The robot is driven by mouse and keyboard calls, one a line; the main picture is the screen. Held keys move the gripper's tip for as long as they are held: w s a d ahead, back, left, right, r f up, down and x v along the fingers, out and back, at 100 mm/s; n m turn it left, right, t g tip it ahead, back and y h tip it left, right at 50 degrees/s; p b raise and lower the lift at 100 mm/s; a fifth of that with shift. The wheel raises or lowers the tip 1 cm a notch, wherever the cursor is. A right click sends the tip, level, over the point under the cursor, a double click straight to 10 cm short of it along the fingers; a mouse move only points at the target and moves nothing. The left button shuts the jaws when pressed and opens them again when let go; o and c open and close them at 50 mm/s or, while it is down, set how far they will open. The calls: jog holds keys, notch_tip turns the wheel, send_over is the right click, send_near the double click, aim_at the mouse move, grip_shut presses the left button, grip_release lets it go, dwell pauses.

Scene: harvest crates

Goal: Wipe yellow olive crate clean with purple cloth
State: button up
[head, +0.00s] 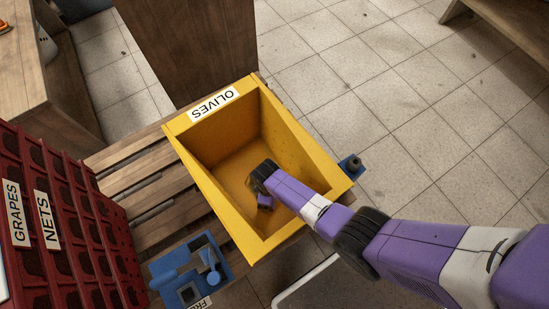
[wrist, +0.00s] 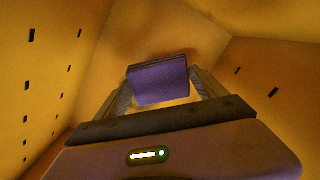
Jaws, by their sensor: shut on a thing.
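The yellow olive crate (head: 228,215) stands open on a slatted wooden pallet, with a white label reading OLIVES on its far rim. My arm reaches down into it, and my gripper (wrist: 160,88) is inside the crate. My gripper is shut on the folded purple cloth (wrist: 158,82), which sits between the two fingers in the wrist view. A brownish smear shows on the surface behind the cloth. Whether the cloth touches that surface I cannot tell.
Red crates (head: 70,220) labelled GRAPES and NETS stand at the left. A blue container (head: 190,270) sits on the pallet (head: 150,185) near the crate's lower left. A brown wooden panel (head: 190,45) rises behind the crate. Tiled floor (head: 400,110) is clear at the right.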

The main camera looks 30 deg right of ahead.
jog(key=shift+r+p, duration=1.5)
jog(key=shift+r, duration=0.5)
jog(key=shift+w+f, duration=0.1)
